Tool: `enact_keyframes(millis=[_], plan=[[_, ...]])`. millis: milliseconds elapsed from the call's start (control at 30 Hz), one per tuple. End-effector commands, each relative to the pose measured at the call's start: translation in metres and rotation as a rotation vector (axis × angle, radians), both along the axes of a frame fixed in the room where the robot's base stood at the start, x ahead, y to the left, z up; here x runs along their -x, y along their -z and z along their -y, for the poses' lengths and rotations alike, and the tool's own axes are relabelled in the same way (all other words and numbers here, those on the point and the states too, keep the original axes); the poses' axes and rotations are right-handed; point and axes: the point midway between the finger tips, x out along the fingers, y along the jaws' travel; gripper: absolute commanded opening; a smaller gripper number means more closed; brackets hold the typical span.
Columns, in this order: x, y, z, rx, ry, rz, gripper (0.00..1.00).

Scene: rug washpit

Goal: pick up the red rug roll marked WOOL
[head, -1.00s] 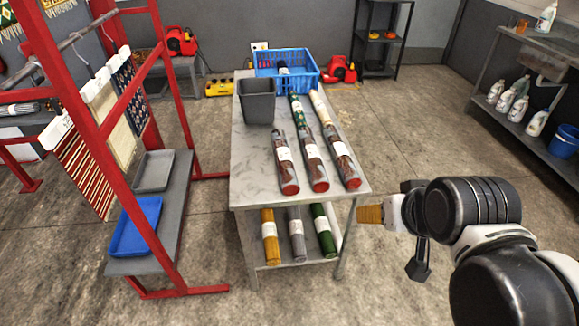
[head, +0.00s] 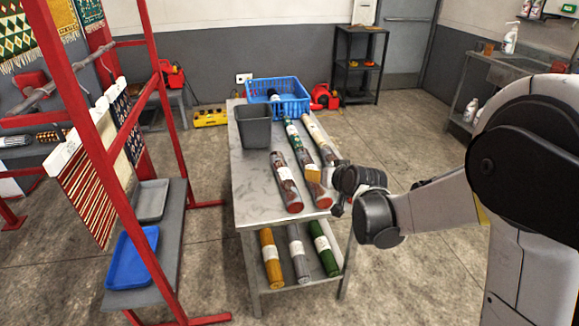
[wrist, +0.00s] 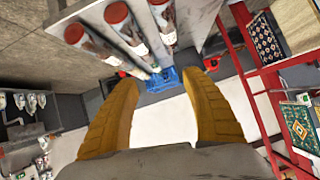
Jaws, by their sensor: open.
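Three dark, red-patterned rug rolls with red ends and white labels lie side by side on the metal table: a left one (head: 286,182), a middle one (head: 311,173) and a right one (head: 327,153). My arm partly covers the middle and right ones. The label print is too small to read, so I cannot tell which is marked WOOL. My gripper (head: 318,190) is over the table's front right, with a yellow finger in front of the middle roll. In the wrist view, its yellow fingers (wrist: 163,95) are apart with nothing between them; the red roll ends (wrist: 117,13) show beyond, at the top.
A grey bin (head: 253,127) and a blue crate (head: 292,105) stand at the table's back. A green roll (head: 291,133) and a cream roll (head: 312,127) lie behind the red-ended ones. Yellow, grey and green rolls lie on the lower shelf (head: 292,282). A red rack (head: 100,130) stands left.

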Motion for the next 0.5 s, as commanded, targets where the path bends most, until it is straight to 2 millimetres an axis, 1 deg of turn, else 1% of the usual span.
enact_keyframes(millis=[33,67,100,167,200,300,400,500], plan=[[-0.017,0.022,-0.011,-0.014,-0.008,0.02,0.56],[-0.025,0.034,-0.017,-0.021,-0.014,0.033,0.56],[-0.034,0.051,-0.025,-0.032,-0.02,0.049,0.56],[-0.047,0.075,-0.036,-0.049,-0.027,0.073,0.56],[-0.053,0.092,-0.042,-0.061,-0.031,0.088,0.56],[-0.062,0.128,-0.056,-0.081,-0.039,0.12,0.56],[-0.066,0.154,-0.064,-0.097,-0.043,0.142,0.56],[-0.068,0.169,-0.069,-0.107,-0.045,0.155,0.56]])
